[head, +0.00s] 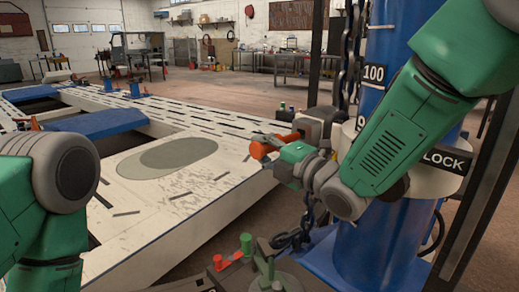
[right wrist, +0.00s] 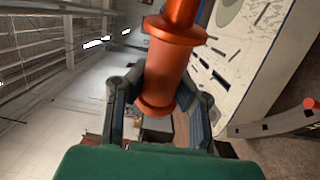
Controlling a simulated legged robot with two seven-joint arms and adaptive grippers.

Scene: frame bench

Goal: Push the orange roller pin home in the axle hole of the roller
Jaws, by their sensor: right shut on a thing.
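My right gripper (head: 268,142) is shut on the orange roller pin (head: 259,151), left of the blue column. In the right wrist view the gripper (right wrist: 160,88) has a dark finger on each side of the pin (right wrist: 163,68). The pin shows a wide flange and a thinner shaft running out of the top of the picture. I cannot make out the roller or its axle hole with certainty, nor whether the pin touches anything. Only green and grey links of my left arm show; its gripper is out of view.
The blue column (head: 363,240) with a white collar (head: 440,172) and hanging chain stands close to my right arm. The long white bench (head: 200,205) fills the left and middle. A small stand with a green knob (head: 246,243) is at the bottom.

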